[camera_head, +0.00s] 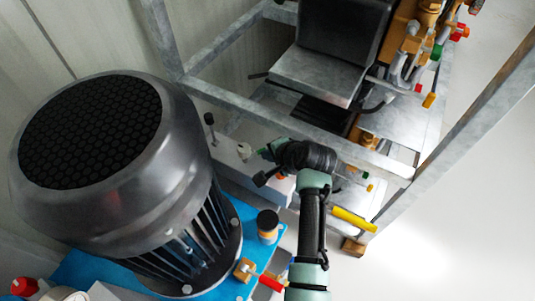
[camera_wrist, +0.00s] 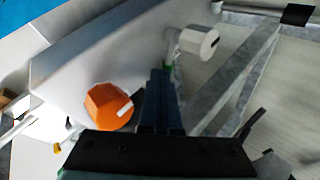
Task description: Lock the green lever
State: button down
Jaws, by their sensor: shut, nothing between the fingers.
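My gripper (camera_wrist: 160,75) is shut, with its dark fingers side by side and nothing between them. In the wrist view a small patch of green (camera_wrist: 173,72), perhaps part of the green lever, shows just right of the fingertips. The fingers hide most of it, so I cannot tell whether they touch it or how the lever is turned. In the head view my gripper reaches left over the pale grey box, and a small green piece (camera_head: 265,151) shows near its tip; I cannot tell if that is the lever or my gripper.
A white knob (camera_wrist: 197,42) stands right of the fingers, and an orange knob (camera_wrist: 108,107) stands left. A metal frame (camera_head: 290,132) runs close behind my wrist. A large motor (camera_head: 115,160) fills the left. Yellow-handled (camera_head: 354,219) and red-handled (camera_head: 270,283) valves stand near my arm.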

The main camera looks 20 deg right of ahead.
jog(key=shift+w+n, duration=0.15)
jog(key=shift+n, duration=0.15)
jog(key=w+n+y+b, duration=0.1)
jog(key=n+g+y+b, duration=0.1)
jog(key=n, duration=0.1)
jog(key=shift+w+d+f, duration=0.15)
jog(key=shift+w+d, duration=0.05)
jog(key=shift+w, duration=0.2)
jog(key=n+g+y+b, duration=0.1)
jog(key=w+n+y+b, duration=0.1)
jog(key=n+b, duration=0.1)
jog(key=shift+w+a+g, duration=0.15)
jog(key=shift+w+g, duration=0.15)
jog(key=shift+g, duration=0.1)
jog(key=shift+w+a+b, duration=0.3)
jog(key=shift+w+a, duration=0.05)
jog(key=shift+w, duration=0.2)
jog(key=shift+w+a+b, duration=0.25)
jog(key=shift+w+a, duration=0.1)
jog(key=shift+w, duration=0.2)
jog(key=shift+w+a, duration=0.1)
jog(key=shift+a, duration=0.05)
jog(key=shift+r, duration=0.25)
